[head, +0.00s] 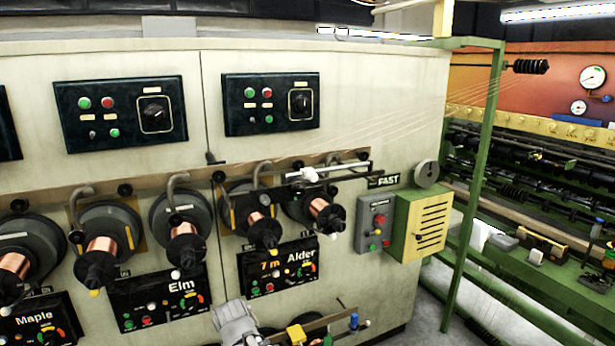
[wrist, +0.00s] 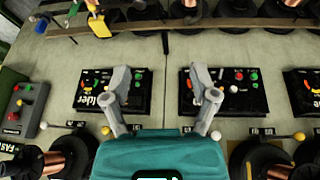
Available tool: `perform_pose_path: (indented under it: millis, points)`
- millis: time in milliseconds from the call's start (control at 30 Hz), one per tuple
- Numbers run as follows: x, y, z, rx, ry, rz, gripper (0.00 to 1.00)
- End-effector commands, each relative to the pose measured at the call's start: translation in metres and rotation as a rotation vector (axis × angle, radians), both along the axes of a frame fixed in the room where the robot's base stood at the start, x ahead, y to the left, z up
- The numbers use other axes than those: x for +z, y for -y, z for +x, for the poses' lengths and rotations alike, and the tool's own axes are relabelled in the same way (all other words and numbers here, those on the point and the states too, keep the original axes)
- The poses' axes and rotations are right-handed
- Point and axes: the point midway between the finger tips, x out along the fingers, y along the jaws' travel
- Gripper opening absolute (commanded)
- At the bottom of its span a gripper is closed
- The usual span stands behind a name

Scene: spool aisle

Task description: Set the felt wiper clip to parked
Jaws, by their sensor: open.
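My gripper (wrist: 160,76) is open in the wrist view, its two grey fingers spread apart with nothing between them. In the head view my gripper (head: 236,318) shows at the bottom edge, below the Alder panel. I cannot tell for certain which part is the felt wiper clip. A small white piece (head: 305,175) sits on a thin rod under the spool rail, left of the FAST sign. A yellow piece (head: 297,334) sits on a lower rail right of my gripper; a yellow piece (wrist: 98,25) also hangs at the wrist view's upper left. No parked marking is legible.
Copper spools on dark spindles stick out from the cream cabinet (head: 330,110). The Alder panel (head: 278,266) and Elm panel (head: 158,297) sit below them. A yellow slotted box (head: 424,222) and green post (head: 473,190) stand at the right.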

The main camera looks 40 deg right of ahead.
Motion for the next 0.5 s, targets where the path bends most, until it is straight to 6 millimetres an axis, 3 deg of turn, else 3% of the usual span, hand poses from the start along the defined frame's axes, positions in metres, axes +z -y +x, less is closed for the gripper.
perform_pose_path:
  millis: [33,233,500]
  points:
    - [0.012,0.02,0.008,-0.046,0.064,-0.021,0.76]
    - [0.055,0.094,0.036,-0.205,0.351,-0.107,0.76]
    - [0.128,0.183,0.049,-0.327,0.736,-0.203,0.76]
